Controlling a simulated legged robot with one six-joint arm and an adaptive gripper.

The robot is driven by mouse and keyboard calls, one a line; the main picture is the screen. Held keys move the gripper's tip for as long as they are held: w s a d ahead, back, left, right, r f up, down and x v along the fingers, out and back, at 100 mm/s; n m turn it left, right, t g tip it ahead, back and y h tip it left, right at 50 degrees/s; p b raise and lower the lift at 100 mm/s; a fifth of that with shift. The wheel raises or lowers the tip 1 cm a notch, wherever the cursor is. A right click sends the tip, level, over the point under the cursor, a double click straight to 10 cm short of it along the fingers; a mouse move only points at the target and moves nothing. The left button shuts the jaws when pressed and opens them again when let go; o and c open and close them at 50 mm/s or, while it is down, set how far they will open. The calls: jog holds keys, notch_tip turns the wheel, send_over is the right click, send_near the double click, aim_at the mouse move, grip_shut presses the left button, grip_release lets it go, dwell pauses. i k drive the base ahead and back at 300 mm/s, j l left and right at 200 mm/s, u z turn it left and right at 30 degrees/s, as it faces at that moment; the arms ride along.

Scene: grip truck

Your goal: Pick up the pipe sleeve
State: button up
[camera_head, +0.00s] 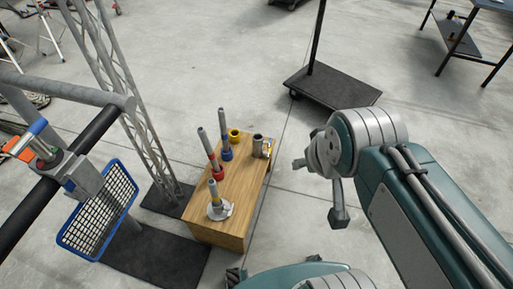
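Several pipe-like parts stand on a wooden box (236,225). A short dark grey hollow cylinder (257,147) near its far right corner looks most like the pipe sleeve, but I cannot be sure. A yellow ring (234,135) lies to its left.
A dark flat trolley (331,87) stands beyond the box. A lattice post (136,100) rises left of it. A railing (58,92) with a blue-rimmed mesh panel (98,212) is at the left. A dark table (466,35) is at the top right. The concrete floor between is clear.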

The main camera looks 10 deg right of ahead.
aim_at(258, 149)
jog(key=i+l+u, duration=0.1)
jog(key=l+u, duration=0.3)
jog(key=l, duration=0.35)
jog(key=l+u, duration=0.35)
jog(key=l, duration=0.4)
jog(key=i+l+u, duration=0.35)
jog(key=l, duration=0.25)
jog(key=i+l+u, duration=0.2)
jog(key=l, duration=0.15)
jog(key=i+l+u, duration=0.2)
jog(key=l, duration=0.15)
jog(key=l+u, duration=0.2)
jog(key=l, duration=0.15)
jog(key=i+l+u, duration=0.45)
jog(key=l, duration=0.2)
jog(key=i, duration=0.05)
